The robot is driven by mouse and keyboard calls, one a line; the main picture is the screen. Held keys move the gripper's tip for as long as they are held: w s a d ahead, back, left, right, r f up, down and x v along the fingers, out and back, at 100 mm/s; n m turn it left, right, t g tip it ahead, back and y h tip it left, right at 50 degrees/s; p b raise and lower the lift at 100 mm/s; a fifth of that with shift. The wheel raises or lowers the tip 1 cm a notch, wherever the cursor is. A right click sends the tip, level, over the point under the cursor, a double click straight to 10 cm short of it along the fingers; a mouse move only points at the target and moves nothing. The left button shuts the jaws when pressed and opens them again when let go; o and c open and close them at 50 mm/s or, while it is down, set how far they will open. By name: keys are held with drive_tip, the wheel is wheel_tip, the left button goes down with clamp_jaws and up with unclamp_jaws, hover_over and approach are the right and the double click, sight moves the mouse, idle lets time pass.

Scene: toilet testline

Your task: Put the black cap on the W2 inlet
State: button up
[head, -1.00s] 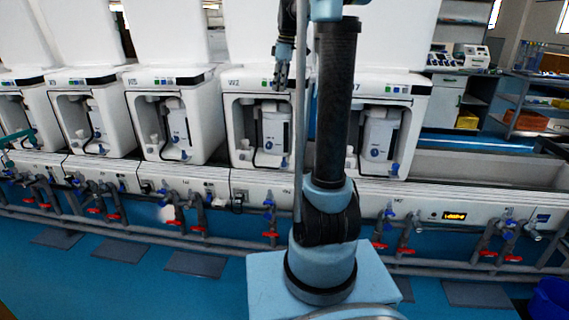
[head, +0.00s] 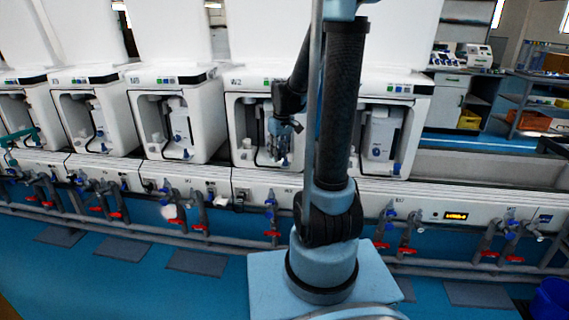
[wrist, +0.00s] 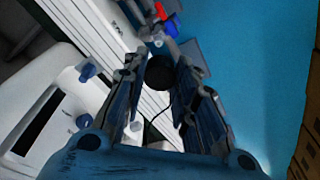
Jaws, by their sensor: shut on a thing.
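My gripper (head: 278,150) is in front of the open bay of the W2 unit (head: 233,120), pointing down. In the wrist view my gripper (wrist: 160,78) has its fingers on either side of the black cap (wrist: 160,72), holding it near the tips. The cap is too small to make out in the head view. To the left in the wrist view are a white body with two blue fittings (wrist: 87,72); I cannot tell for sure which is the W2 inlet.
A row of similar white units (head: 170,120) stands left of W2, and another unit (head: 385,130) stands to its right. Below runs a white rail (head: 130,183) with pipes and red-handled valves (head: 200,227).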

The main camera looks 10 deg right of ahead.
drive_tip(key=shift+s+f, duration=0.55)
drive_tip(key=shift+f, duration=0.05)
drive_tip(key=w+d, duration=0.2)
drive_tip(key=w, duration=0.4)
drive_tip(key=w+d+f, duration=0.1)
drive_tip(key=w+d, duration=0.1)
drive_tip(key=w, duration=0.4)
drive_tip(key=w+d+f, duration=0.1)
drive_tip(key=w+d, duration=0.1)
drive_tip(key=w, duration=0.4)
drive_tip(key=shift+w+f, duration=0.35)
drive_tip(key=shift+f, duration=2.2)
drive_tip(key=shift+f, duration=0.6)
drive_tip(key=o, duration=0.7)
drive_tip(key=shift+o, duration=0.2)
